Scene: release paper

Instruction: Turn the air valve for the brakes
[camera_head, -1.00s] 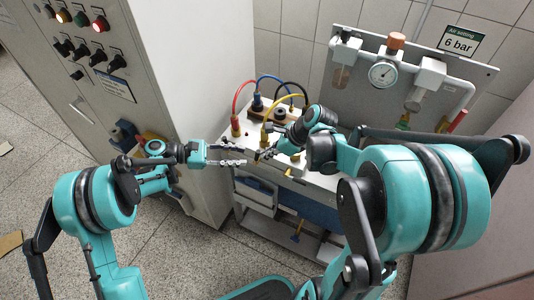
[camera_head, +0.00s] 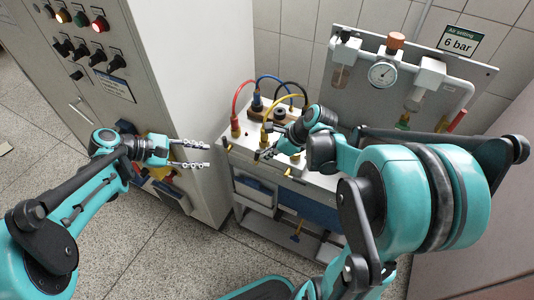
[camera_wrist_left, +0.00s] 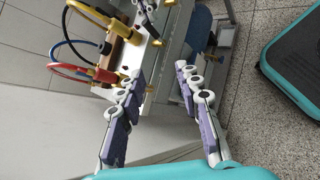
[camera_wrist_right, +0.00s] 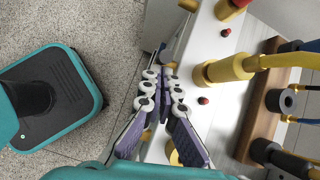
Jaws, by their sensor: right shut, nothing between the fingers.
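An air panel (camera_head: 348,108) stands at the back right, with a round gauge (camera_head: 383,74), an orange-red knob (camera_head: 396,40) and a red-handled part (camera_head: 457,121). I cannot tell which part is the brake air valve. My right gripper (camera_head: 262,155) is shut and empty over the front edge of the white bench (camera_head: 232,152), in front of the panel; in the right wrist view its fingertips (camera_wrist_right: 160,73) are close together beside a yellow fitting (camera_wrist_right: 225,70). My left gripper (camera_head: 208,155) is open and empty in front of the grey cabinet, left of the bench.
Red, blue, black and yellow hoses (camera_head: 275,80) loop over the bench top. The grey cabinet (camera_head: 170,70) with lamps and black switches stands at the left. A sign (camera_head: 458,42) reads "Air setting 6 bar". Speckled floor (camera_head: 190,250) is clear in front.

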